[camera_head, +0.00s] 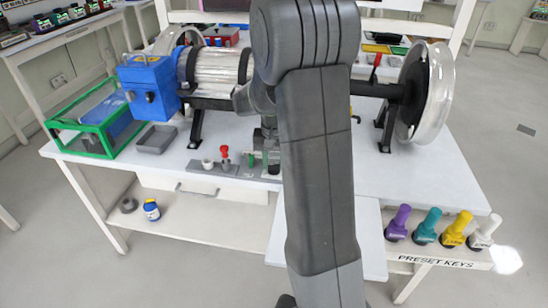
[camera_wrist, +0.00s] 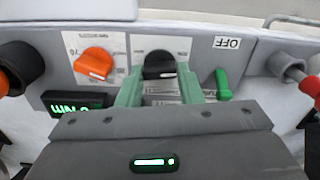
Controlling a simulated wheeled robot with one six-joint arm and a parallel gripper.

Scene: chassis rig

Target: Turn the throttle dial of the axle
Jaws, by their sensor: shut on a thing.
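In the wrist view, a grey control panel (camera_wrist: 205,60) carries an orange dial (camera_wrist: 94,64) at left and a black dial (camera_wrist: 160,63) in the middle, each on a white label plate. The label print is too small to read, so I cannot tell which is named throttle. My gripper (camera_wrist: 159,75) has its green fingers on both sides of the black dial and is shut on it. My arm hides much of the panel there.
A green lever (camera_wrist: 222,84) stands right of the black dial, below an OFF label (camera_wrist: 227,43). A red-tipped lever (camera_wrist: 305,82) is at the far right. A small green-lit display (camera_wrist: 78,103) sits below the orange dial. Coloured preset keys (camera_head: 427,226) stand front right.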

